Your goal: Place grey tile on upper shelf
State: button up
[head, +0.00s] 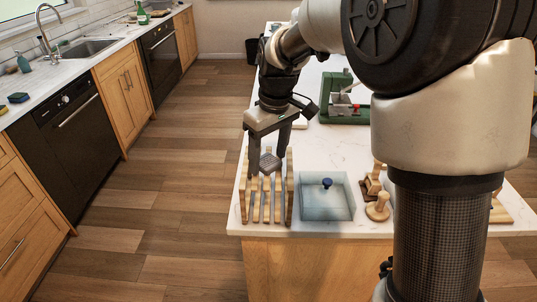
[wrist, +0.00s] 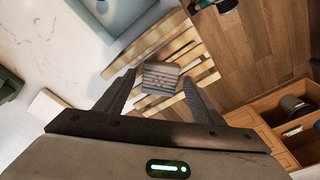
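The small grey tile (head: 270,163) is at the wooden slatted rack (head: 247,206) near the counter's left edge. My gripper (head: 267,167) points down over the rack, with its fingers spread on either side of the tile. In the wrist view, the tile (wrist: 160,77) sits between the fingertips (wrist: 160,75), with a narrow gap showing at its left side. The rack's pale slats (wrist: 160,45) show behind the tile. I cannot tell which level of the rack the tile is at, and its underside is hidden.
A translucent blue box (head: 325,203) with a dark knob stands right of the rack. Wooden tools (head: 378,212) stand farther right, and a green device (head: 343,105) stands behind. The counter edge and open floor (head: 170,190) lie left of the rack.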

aim_at(272, 164)
notch_tip(272, 164, up, 11)
jog(key=p, duration=0.1)
jog(key=s+d+r+m+t, duration=0.2)
jog(key=s+d+r+m, duration=0.2)
jog(key=s+d, duration=0.65)
jog(key=s+d+f+m+t, duration=0.1)
jog(key=s+d+f+m, duration=0.1)
jog(key=s, duration=0.4)
jog(key=s+d+f+m+t+h, duration=0.1)
jog(key=s+f+m, duration=0.1)
jog(key=s, duration=0.4)
jog(key=shift+s+d+f+m+t, duration=0.15)
jog(key=shift+d+f+m+t, duration=0.1)
jog(key=shift+d+m+t, duration=0.1)
notch_tip(272, 164, up, 5)
jog(key=p, duration=0.4)
jog(key=shift+f+p, duration=0.2)
jog(key=shift+p, duration=0.2)
